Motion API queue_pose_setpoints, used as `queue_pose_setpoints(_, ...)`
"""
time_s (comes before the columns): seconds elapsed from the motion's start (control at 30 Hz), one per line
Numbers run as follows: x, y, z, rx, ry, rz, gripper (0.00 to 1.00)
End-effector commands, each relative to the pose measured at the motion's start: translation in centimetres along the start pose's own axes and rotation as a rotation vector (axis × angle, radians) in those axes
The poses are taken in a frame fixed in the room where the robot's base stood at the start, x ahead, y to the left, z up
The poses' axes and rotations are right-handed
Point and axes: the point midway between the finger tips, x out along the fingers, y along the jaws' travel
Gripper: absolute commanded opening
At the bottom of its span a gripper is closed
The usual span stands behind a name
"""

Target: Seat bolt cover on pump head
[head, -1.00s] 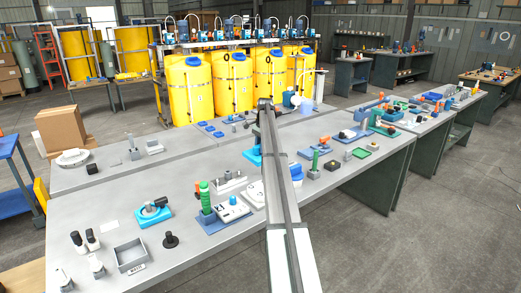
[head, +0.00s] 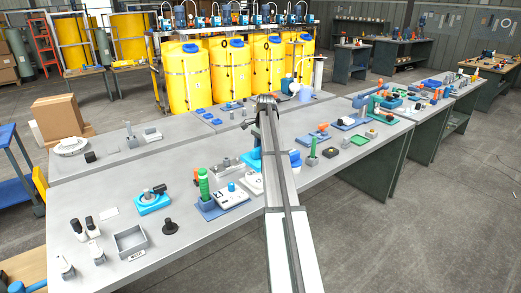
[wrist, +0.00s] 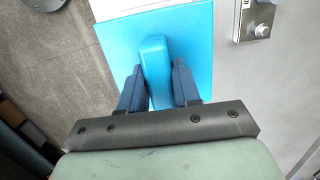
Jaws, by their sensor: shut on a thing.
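My gripper (wrist: 158,78) has its two dark blue fingers closed on either side of a raised light blue ridge, which is the handle of the bright blue bolt cover (wrist: 198,35). In the head view my arm runs up the middle and hides the fingers. A blue part (head: 252,160) shows just left of the arm, and I cannot tell whether it is the same cover. I cannot pick out the pump head with certainty.
A long grey bench (head: 90,200) holds a grey bin (head: 130,242), a blue-based fixture (head: 153,200) and a green-handled tool (head: 204,186). Yellow tanks (head: 187,80) stand behind, with blue-topped pumps above. In the wrist view a metal fitting (wrist: 253,22) lies at upper right.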

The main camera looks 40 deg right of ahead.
Motion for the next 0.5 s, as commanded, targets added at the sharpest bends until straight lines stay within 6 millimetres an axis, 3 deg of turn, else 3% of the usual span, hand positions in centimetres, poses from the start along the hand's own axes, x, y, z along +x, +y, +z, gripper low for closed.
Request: queue_pose_setpoints(0.5,2.1,0.0,-0.2,-0.001,0.000,0.001,0.00)
